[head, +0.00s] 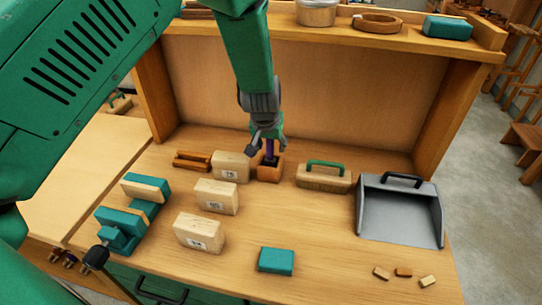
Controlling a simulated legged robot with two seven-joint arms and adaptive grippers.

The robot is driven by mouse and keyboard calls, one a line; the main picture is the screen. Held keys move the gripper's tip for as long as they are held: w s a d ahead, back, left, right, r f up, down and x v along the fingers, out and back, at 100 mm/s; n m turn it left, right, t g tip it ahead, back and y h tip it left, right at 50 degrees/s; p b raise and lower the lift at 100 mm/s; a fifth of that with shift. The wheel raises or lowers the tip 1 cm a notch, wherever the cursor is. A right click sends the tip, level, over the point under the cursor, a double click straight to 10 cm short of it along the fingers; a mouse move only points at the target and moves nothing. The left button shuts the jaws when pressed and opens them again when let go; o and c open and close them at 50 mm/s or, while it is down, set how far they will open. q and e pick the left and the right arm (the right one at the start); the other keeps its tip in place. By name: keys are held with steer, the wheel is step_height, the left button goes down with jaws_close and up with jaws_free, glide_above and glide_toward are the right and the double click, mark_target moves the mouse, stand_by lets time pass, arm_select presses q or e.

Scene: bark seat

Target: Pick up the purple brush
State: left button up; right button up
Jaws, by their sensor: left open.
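The purple brush (270,150) shows only as a small dark purple piece, standing in a small brown wooden holder (270,173) near the back of the workbench. My left gripper (267,146) points down directly over the holder, its open fingers on either side of the purple piece's upper part. The gripper hides much of the brush, and I cannot tell whether the fingers touch it. My right gripper is not in view.
Pale wooden blocks (217,197) stand left of the holder. A green-handled wooden brush (324,177) and a grey dustpan (400,215) are to its right. A teal block (276,261) lies in front. A raised back shelf (340,33) stands behind.

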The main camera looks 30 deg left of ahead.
arm_select(q)
jaws_close()
steer(key=shift+r, duration=0.1)
